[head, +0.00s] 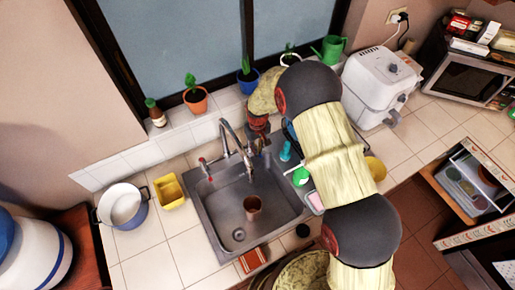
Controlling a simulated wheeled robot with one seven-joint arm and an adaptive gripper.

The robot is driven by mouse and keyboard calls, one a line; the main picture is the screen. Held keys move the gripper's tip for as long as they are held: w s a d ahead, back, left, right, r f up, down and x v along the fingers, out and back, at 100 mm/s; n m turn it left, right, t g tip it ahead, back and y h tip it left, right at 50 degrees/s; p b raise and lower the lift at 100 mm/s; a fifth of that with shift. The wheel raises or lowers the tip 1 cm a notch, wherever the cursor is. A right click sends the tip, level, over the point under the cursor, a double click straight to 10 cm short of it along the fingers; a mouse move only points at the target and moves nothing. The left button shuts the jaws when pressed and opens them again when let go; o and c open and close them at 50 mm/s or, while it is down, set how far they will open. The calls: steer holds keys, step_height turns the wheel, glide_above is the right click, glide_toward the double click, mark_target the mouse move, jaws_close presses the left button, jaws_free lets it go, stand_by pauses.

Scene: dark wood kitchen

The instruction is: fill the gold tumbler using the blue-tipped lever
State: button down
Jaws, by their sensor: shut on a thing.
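The gold tumbler (253,206) stands in the steel sink basin, near the drain and below the faucet (236,140). It looks brownish, and its contents cannot be made out. A red-tipped lever (205,167) stands left of the faucet. My gripper (263,147) is at the right side of the faucet, shut on the blue-tipped lever there. The fingers and wrist hide the lever, so its tip and angle cannot be seen.
The sink (215,215) is otherwise clear. A yellow container (169,191) and a white-and-blue pot (123,205) stand left of it. A teal bottle (285,151) and a green-and-white item (301,176) are close on the right, beside my arm. Potted plants (195,101) line the sill.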

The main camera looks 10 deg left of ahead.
steer(key=w+d+n+b, duration=0.1)
steer(key=n+b, duration=0.1)
steer(key=shift+w+d+n, duration=0.15)
steer(key=shift+n, duration=0.25)
steer(key=c, duration=1.9)
jaws_free()
step_height(320, 180, up, 12)
